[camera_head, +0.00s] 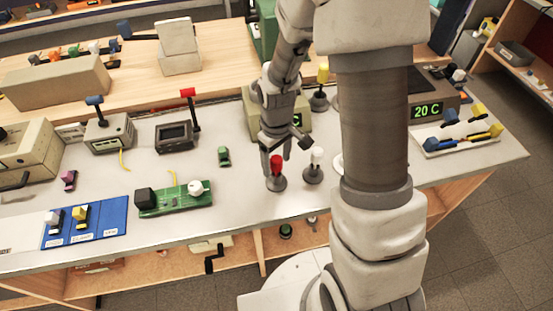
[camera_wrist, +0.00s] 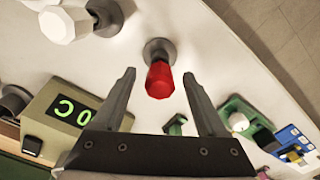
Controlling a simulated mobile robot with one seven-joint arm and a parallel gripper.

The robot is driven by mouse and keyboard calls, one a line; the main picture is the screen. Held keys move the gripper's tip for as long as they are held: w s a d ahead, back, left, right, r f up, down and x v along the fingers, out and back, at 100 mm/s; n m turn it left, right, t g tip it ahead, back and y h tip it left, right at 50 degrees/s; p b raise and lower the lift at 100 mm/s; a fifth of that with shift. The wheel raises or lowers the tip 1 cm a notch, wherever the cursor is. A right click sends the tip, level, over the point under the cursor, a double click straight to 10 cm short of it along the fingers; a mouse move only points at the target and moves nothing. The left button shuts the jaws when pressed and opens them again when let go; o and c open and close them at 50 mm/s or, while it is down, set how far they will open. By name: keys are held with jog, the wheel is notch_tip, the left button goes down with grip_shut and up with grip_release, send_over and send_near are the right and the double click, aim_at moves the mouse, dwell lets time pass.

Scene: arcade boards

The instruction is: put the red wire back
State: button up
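A red-capped piece (camera_head: 276,162) stands upright in a round grey base (camera_head: 276,184) near the front of the grey table; no strand of wire shows on it. It also shows in the wrist view (camera_wrist: 160,80). My gripper (camera_head: 284,148) is just above it, pointing down. In the wrist view my gripper (camera_wrist: 159,74) has its fingers spread wide, with the red cap between them and a gap on each side. Whether the fingertips reach down to its height is hard to tell. A similar white-capped piece (camera_head: 317,156) stands close to the right.
A green board (camera_head: 174,200) with a black block and white knob lies left. A black box with a red-tipped lever (camera_head: 188,92) stands behind it. A yellow-capped piece (camera_head: 322,74) and a display box (camera_head: 428,109) are behind and right.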

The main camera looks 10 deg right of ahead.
jog(key=o, duration=0.4)
jog(key=shift+r, duration=0.1)
jog(key=shift+r+p, duration=3)
jog(key=shift+r, duration=0.95)
jog(key=shift+r, duration=0.25)
jog(key=s+d+r+m+t, duration=0.1)
jog(key=s+r, duration=0.1)
jog(key=r, duration=0.5)
jog(key=s+d+r+m+t, duration=0.1)
jog(key=s+r+m+t, duration=0.1)
jog(key=r, duration=0.5)
jog(key=s+r+m+t, duration=0.2)
jog(key=s+r+m, duration=0.1)
jog(key=s+r, duration=0.7)
jog(key=shift+s+d+t, duration=0.25)
jog(key=shift+s+t, duration=0.05)
jog(key=shift+s, duration=0.15)
